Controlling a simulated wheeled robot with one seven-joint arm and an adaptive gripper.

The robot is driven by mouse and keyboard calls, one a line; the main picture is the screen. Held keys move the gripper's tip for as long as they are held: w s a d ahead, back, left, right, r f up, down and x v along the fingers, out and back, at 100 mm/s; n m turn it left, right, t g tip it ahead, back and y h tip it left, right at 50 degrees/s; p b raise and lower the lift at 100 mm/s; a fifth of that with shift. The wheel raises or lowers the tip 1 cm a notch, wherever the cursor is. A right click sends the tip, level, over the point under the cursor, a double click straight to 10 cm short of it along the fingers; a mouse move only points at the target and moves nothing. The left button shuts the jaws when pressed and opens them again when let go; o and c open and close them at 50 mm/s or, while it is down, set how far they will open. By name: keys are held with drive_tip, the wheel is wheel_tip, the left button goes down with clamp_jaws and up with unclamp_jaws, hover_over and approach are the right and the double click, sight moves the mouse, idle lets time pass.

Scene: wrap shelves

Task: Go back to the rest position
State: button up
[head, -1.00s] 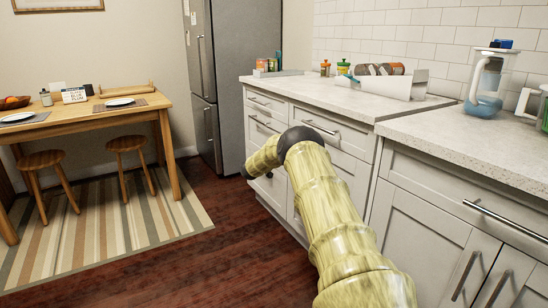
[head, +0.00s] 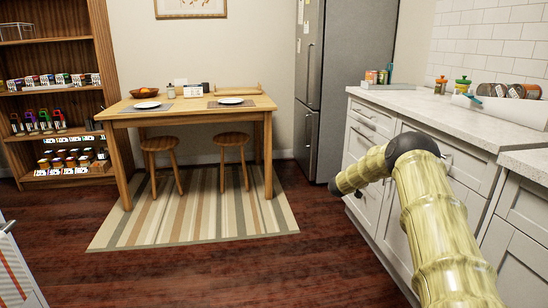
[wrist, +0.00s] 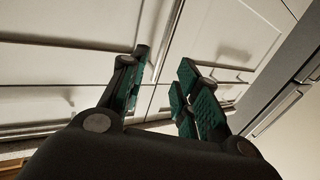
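My gripper (wrist: 160,88) shows in the wrist view with its two green-padded fingers apart and nothing between them. Behind the fingers are white cabinet fronts (wrist: 60,55) with metal handles. In the head view my arm reaches from the lower right towards the counter's drawers, and its end is turned away, so the fingers are hidden there. I cannot tell whether the gripper touches the cabinet.
A counter (head: 440,105) with jars and cans stands on the right, beside a grey fridge (head: 340,80). A wooden table (head: 200,110) with two stools stands on a striped rug (head: 200,215). A stocked shelf (head: 60,130) is at left. The dark floor between is clear.

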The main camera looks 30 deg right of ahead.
drive_tip(key=w+a+f+n+t+y, duration=0.2)
drive_tip(key=a+f+n+t+y, duration=0.15)
drive_tip(key=a+f, duration=0.95)
drive_tip(key=w+a+f+n+t+y, duration=0.1)
drive_tip(key=a+f+n+t+y, duration=0.3)
drive_tip(key=a+f, duration=0.9)
drive_tip(key=s+a+f+n+g+y, duration=0.15)
drive_tip(key=s+a+f, duration=0.25)
drive_tip(key=s+a, duration=0.45)
drive_tip(key=s+a+f+n+y, duration=0.3)
drive_tip(key=s+a+f, duration=0.25)
drive_tip(key=a, duration=0.65)
drive_tip(key=s+a+f+n+g+y, duration=0.15)
drive_tip(key=s+a+f, duration=0.25)
drive_tip(key=s+a, duration=0.45)
drive_tip(key=s+a+n+g+y, duration=0.15)
drive_tip(key=s+a, duration=0.35)
drive_tip(key=s, duration=0.6)
drive_tip(key=s+a+r+g+y, duration=0.1)
drive_tip(key=s+a+g, duration=0.3)
drive_tip(key=s, duration=0.7)
drive_tip(key=s+a+n+g+y, duration=0.15)
drive_tip(key=s+a, duration=0.45)
drive_tip(key=s, duration=0.6)
wheel_tip(320, 180, up, 31)
drive_tip(key=p, duration=3.1)
drive_tip(key=shift+w+d+r, duration=0.2)
drive_tip(key=shift+w, duration=0.05)
